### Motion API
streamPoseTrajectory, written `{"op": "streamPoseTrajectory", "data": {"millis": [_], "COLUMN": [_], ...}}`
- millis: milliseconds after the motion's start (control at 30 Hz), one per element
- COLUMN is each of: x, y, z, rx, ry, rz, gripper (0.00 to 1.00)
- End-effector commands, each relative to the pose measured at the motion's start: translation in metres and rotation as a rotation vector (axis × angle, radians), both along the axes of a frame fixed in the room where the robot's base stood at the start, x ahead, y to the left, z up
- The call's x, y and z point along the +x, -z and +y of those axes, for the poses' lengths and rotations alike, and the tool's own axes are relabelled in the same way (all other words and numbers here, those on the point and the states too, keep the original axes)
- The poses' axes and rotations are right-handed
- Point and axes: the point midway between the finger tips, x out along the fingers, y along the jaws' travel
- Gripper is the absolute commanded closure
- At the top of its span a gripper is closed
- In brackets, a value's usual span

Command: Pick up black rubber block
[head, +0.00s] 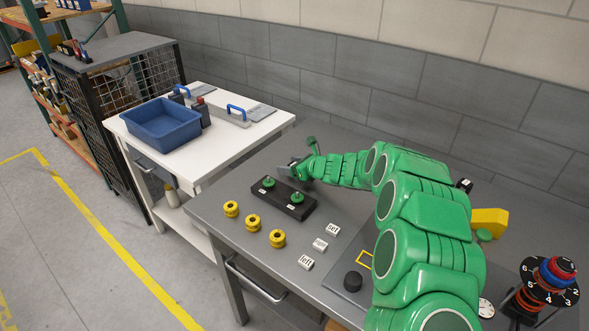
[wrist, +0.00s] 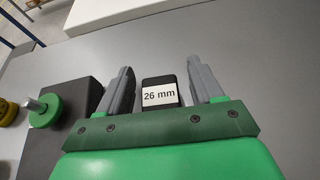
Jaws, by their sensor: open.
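A black block (wrist: 159,84) with a white label reading "26 mm" shows in the wrist view, on or above the grey table. My gripper (wrist: 163,72) is open. Its two grey fingers stand on the left and right of the block in the picture, with a gap on each side. I cannot tell whether the fingertips are down at the block's height. In the head view my gripper (head: 291,168) is at the back left of the grey table, behind the black fixture, and the block cannot be made out there.
The black fixture (head: 296,212) with two green-topped posts stands close to my gripper; it also shows in the wrist view (wrist: 67,106). Yellow rings (head: 252,222) and white labelled blocks (head: 320,244) lie in front. A white table (head: 245,135) with a blue bin (head: 160,127) stands left.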

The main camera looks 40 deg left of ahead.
Motion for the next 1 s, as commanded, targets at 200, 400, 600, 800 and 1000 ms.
{"op": "streamPoseTrajectory", "data": {"millis": [200, 400, 600, 800, 1000], "x": [0.0, 0.0, 0.0, 0.0, 0.0], "y": [0.0, 0.0, 0.0, 0.0, -0.011], "z": [0.001, 0.001, 0.001, 0.001, 0.001], "rx": [0.001, 0.001, 0.001, 0.001, 0.001], "ry": [0.0, 0.0, 0.0, 0.0, 0.0], "rz": [0.0, 0.0, -0.001, 0.0, -0.001], "gripper": [0.34, 0.62, 0.9, 0.9, 0.9]}}
